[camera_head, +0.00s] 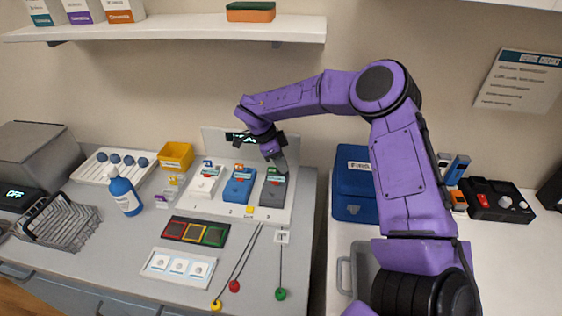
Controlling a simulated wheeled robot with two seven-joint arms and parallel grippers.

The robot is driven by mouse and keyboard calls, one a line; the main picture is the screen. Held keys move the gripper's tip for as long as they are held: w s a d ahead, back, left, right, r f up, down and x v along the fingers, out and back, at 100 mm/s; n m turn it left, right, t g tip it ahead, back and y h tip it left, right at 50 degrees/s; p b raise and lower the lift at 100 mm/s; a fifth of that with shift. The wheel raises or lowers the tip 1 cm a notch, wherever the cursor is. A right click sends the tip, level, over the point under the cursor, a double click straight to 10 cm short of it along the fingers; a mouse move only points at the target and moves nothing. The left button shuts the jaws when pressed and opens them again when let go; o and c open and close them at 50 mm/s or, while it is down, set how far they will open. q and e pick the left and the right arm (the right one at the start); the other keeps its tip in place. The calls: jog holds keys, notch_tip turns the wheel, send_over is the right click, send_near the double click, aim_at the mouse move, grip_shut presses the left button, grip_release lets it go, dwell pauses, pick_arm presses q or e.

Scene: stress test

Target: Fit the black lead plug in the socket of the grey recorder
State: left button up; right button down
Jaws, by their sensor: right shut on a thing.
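The grey recorder (270,196) is the dark grey unit at the right end of a row of three on a white stand (225,212). It has a small red and teal panel and a green part near its top. My right gripper (278,163) points down at the top end of the grey recorder. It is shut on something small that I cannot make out. The black lead plug and the recorder's socket cannot be told apart there. Thin dark leads with yellow (216,305), red (234,286) and green (280,294) ends lie in front of the stand. My left gripper is out of view.
A blue recorder (238,187) and a white recorder (204,183) stand left of the grey one. A shelf (180,30) hangs above. A blue case (352,186) stands to the right. A dark tray (196,232) and a white tray (178,267) lie in front.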

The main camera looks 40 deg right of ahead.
jog(key=shift+f, duration=0.6)
dwell(1.6)
jog(key=c, duration=1.4)
grip_release()
jog(key=shift+o, duration=0.2)
jog(key=shift+r, duration=0.1)
jog(key=shift+r+p, duration=2)
jog(key=shift+p, duration=0.15)
jog(key=o, duration=0.6)
jog(key=shift+f, duration=0.1)
